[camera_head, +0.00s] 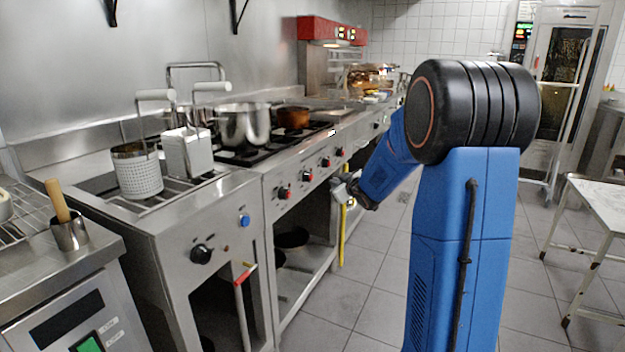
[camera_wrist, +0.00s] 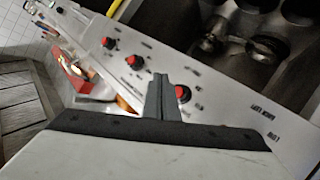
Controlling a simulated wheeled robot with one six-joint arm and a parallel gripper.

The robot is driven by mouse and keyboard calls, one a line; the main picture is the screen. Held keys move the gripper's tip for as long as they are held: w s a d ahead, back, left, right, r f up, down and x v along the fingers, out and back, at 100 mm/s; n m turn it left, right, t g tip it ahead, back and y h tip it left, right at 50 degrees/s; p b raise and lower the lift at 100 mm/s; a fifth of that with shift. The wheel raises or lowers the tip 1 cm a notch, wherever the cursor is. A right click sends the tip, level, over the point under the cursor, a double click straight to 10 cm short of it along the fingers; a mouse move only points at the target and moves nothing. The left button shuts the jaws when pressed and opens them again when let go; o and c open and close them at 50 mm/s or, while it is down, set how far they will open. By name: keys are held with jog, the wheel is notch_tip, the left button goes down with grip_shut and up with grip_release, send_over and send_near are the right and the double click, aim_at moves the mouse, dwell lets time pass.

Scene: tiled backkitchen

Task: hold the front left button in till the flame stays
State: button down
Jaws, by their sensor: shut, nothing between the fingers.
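The stove's front panel (camera_head: 296,183) carries a row of dark knobs with red faces, among them the leftmost one (camera_head: 283,193). My gripper (camera_head: 338,184) is in front of this panel, toward its right half, with its fingers closed and empty. In the wrist view the closed fingers (camera_wrist: 161,78) point at the panel. A red-faced knob (camera_wrist: 182,93) is right beside them, with two more (camera_wrist: 135,62) farther left. I cannot tell whether the fingertips touch the panel. No flame shows at the burners (camera_head: 250,156), which pots partly hide.
A steel pot (camera_head: 244,124) and a copper pan (camera_head: 293,117) stand on the stove. A fryer with a basket (camera_head: 137,170) is to its left. Tiled floor (camera_head: 375,300) is free in front.

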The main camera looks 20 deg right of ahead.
aim_at(312, 177)
jog(key=shift+w+a, duration=0.85)
jog(key=shift+w, duration=0.2)
jog(key=shift+w+a, duration=0.8)
jog(key=shift+w, duration=0.25)
jog(key=shift+w+a, duration=0.1)
jog(key=shift+w, duration=0.05)
dwell(0.5)
jog(key=shift+w+a, duration=0.2)
jog(key=shift+w, duration=0.05)
jog(key=shift+w+a, duration=0.2)
jog(key=shift+w, duration=0.05)
dwell(0.8)
dwell(3.6)
jog(key=shift+s+d, duration=0.5)
jog(key=shift+s, duration=0.15)
